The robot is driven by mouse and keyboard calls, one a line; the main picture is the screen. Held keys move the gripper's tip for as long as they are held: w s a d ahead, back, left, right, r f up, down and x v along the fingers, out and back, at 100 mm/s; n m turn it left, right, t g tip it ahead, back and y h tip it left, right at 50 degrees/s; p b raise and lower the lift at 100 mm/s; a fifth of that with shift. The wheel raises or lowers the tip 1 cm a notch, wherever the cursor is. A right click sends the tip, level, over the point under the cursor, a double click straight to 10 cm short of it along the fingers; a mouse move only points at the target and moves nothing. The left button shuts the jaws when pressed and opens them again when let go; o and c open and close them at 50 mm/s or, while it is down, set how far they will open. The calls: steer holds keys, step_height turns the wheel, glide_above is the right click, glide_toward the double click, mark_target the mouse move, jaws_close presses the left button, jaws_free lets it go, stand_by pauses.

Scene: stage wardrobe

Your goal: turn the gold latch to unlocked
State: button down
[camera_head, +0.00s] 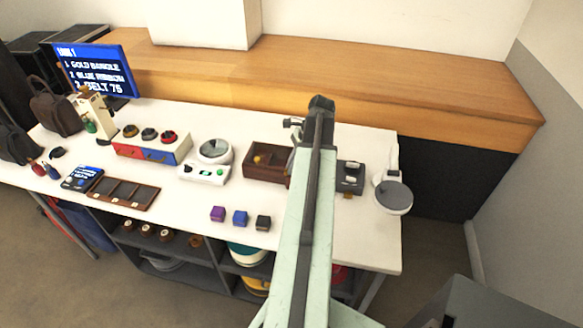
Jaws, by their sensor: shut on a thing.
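No part can be clearly made out as the gold latch. A small gold piece (347,195) shows at the front of a dark device (352,178) just right of my arm. A small yellowish thing (261,159) lies in an open brown wooden box (266,147) just left of my arm. My pale green arm reaches over the table from the bottom and ends in a dark joint above the back edge. It covers the table between the box and the device. My gripper is hidden behind the arm, so its fingers and what they touch cannot be seen.
A round grey-topped scale (393,197) stands at the table's right end. Purple, blue and dark cubes (240,217) lie left of my arm. A white dial device (214,152), a drawer unit (148,150) and an empty tray (124,191) stand farther left. The front right table top is clear.

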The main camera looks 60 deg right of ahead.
steer(key=shift+n, duration=0.6)
steer(key=shift+g, duration=0.3)
steer(key=c, duration=1.5)
jaws_free()
steer(key=shift+a, duration=0.1)
steer(key=shift+r, duration=0.1)
steer(key=shift+r+p, duration=0.25)
steer(key=shift+p, duration=0.05)
steer(key=p+v, duration=0.6)
steer(key=v, duration=0.1)
steer(key=shift+s+d, duration=0.1)
steer(key=shift+d, duration=0.2)
